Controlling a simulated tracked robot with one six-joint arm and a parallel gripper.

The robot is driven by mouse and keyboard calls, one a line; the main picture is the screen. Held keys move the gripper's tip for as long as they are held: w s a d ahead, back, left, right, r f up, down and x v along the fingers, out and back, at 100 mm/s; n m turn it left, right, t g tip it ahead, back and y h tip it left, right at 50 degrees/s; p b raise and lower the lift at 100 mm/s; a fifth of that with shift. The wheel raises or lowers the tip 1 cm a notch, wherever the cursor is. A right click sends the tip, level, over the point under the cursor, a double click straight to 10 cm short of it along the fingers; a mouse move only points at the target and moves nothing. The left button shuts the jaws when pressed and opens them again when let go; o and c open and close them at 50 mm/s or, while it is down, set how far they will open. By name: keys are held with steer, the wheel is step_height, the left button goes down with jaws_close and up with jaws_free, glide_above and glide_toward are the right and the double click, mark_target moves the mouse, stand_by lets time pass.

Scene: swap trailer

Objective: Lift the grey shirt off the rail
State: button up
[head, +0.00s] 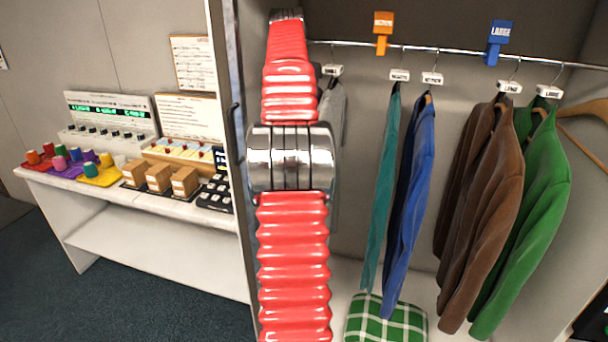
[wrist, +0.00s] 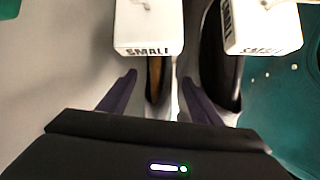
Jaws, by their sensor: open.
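The grey shirt (head: 338,112) hangs from the rail (head: 455,52) at its left end, mostly hidden behind my red arm in the head view. In the wrist view my gripper (wrist: 158,79) is open, with one dark purple finger on each side of a wooden hanger (wrist: 154,82) and pale grey cloth. A white tag reading SMALL (wrist: 149,28) hangs above the fingers. I cannot tell whether the fingers touch the cloth. The gripper is hidden in the head view.
A second SMALL tag (wrist: 262,28) and a dark-necked garment are close right of the fingers, with teal cloth (wrist: 275,110) beyond. Teal (head: 383,190), blue (head: 408,200), brown (head: 485,200) and green (head: 530,200) garments hang to the right. A green checked cushion (head: 386,320) lies below.

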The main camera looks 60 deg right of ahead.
steer(key=shift+x, duration=1.7)
